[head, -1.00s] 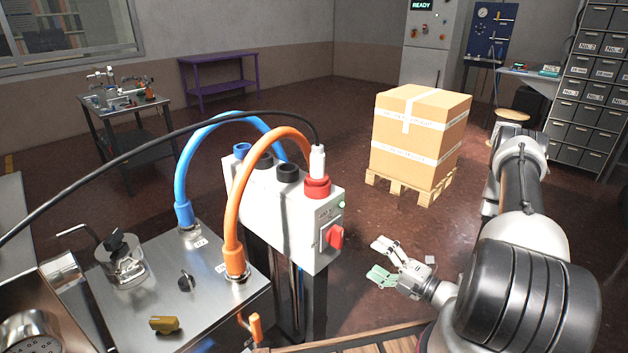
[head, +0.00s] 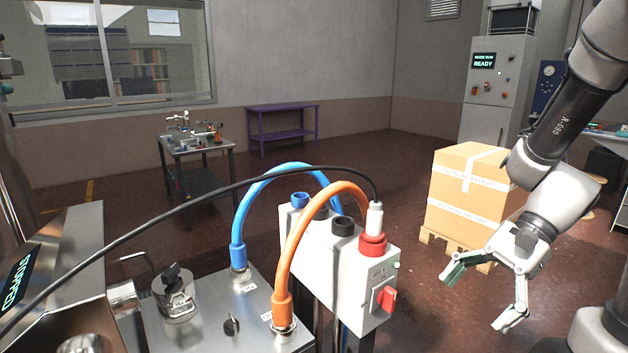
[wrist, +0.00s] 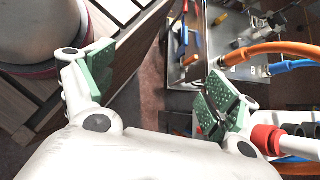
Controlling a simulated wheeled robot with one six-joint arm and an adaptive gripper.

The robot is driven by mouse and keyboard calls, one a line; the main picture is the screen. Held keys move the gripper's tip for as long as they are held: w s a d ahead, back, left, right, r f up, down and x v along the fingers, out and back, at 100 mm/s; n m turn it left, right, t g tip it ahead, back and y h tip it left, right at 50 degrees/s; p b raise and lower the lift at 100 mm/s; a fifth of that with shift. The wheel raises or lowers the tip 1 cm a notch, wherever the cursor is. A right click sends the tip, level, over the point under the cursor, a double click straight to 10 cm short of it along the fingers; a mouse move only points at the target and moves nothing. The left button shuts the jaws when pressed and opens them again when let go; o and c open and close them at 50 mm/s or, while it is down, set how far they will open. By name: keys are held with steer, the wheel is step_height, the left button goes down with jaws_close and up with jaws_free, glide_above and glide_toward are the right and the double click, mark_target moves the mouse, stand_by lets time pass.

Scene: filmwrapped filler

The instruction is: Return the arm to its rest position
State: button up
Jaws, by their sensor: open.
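My gripper (head: 484,293) is open and empty at the lower right of the head view, with its green-padded fingers spread and pointing down. It hangs in the air to the right of the white socket box (head: 345,262) and appears in front of the wrapped carton (head: 463,190). In the wrist view my gripper (wrist: 150,95) shows both green pads wide apart with nothing between them. My arm rises to the upper right of the head view, bent at the elbow.
A blue hose (head: 238,215) and an orange hose (head: 289,255) arch from a steel panel (head: 205,325) to the socket box. A black cable (head: 190,207) ends in a white plug at the red socket (head: 373,244). A pallet (head: 441,242) carries the carton. Open floor lies behind.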

steer(key=s+d+r+n+t+h, duration=0.1)
steer(key=d+r+n+t+h, duration=0.6)
steer(key=r+n, duration=0.5)
steer(key=shift+s+d+h, duration=0.2)
steer(key=shift+d+h, duration=0.5)
steer(key=shift+d, duration=0.45)
